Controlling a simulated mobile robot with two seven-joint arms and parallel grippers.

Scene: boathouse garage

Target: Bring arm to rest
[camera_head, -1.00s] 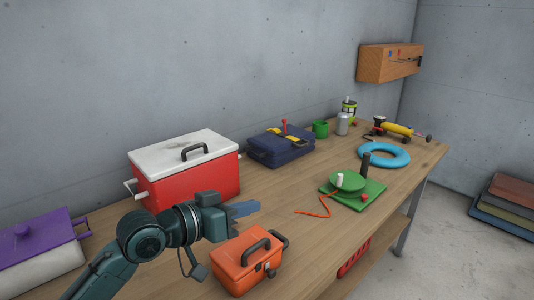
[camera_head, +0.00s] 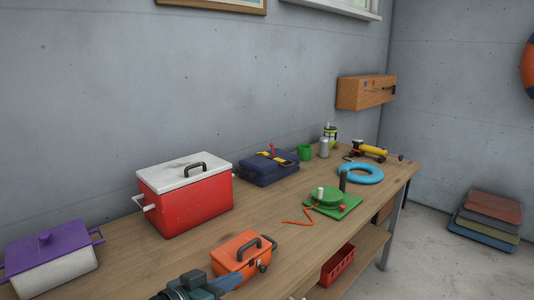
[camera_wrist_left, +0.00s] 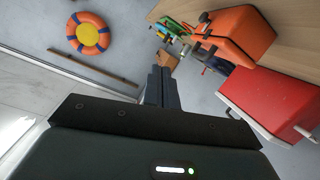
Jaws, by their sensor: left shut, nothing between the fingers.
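My left gripper (camera_head: 228,280) is low in the head view, at the front of the workbench (camera_head: 150,262), just below and left of the orange toolbox (camera_head: 236,256). In the left wrist view its fingers (camera_wrist_left: 161,88) are shut together with nothing between them. The orange toolbox also shows at the upper right of the wrist view (camera_wrist_left: 244,32). Most of my left arm lies below the head view's edge. My right gripper is in neither view.
A red cooler with a white lid (camera_head: 190,205) and a purple-lidded box (camera_head: 52,265) stand left on the bench. A navy case (camera_head: 268,170), green mug (camera_head: 305,152), blue ring (camera_head: 360,173) and green plate with red cord (camera_head: 332,205) lie farther right. Mats (camera_head: 485,222) are on the floor.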

